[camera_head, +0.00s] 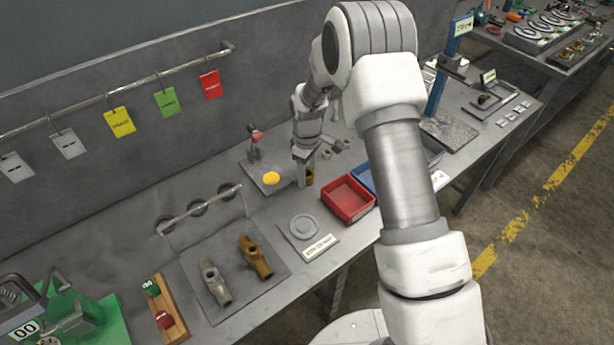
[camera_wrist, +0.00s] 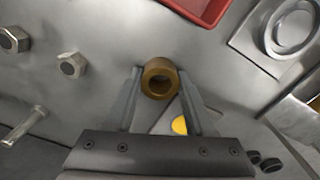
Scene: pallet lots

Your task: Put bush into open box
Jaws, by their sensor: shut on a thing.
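The bush is a short brass-coloured ring (camera_head: 309,178) with a round hole. In the wrist view the bush (camera_wrist: 160,78) sits between the two fingertips of my gripper (camera_wrist: 160,90), which is shut on it. In the head view my gripper (camera_head: 305,168) points down at the bench, left of a red open box (camera_head: 348,199). I cannot tell whether the bush touches the bench. The red box (camera_wrist: 203,10) is empty in the head view, and its corner shows at the top of the wrist view. A blue box (camera_head: 365,177) behind it is partly hidden by my arm.
A plate with a yellow disc (camera_head: 271,178) lies left of my gripper. Hex nuts (camera_wrist: 72,65) and a bolt (camera_wrist: 24,127) lie on the bench close by. A round grey dish (camera_head: 304,227) and a mat with two pipe fittings (camera_head: 256,256) are nearer the front.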

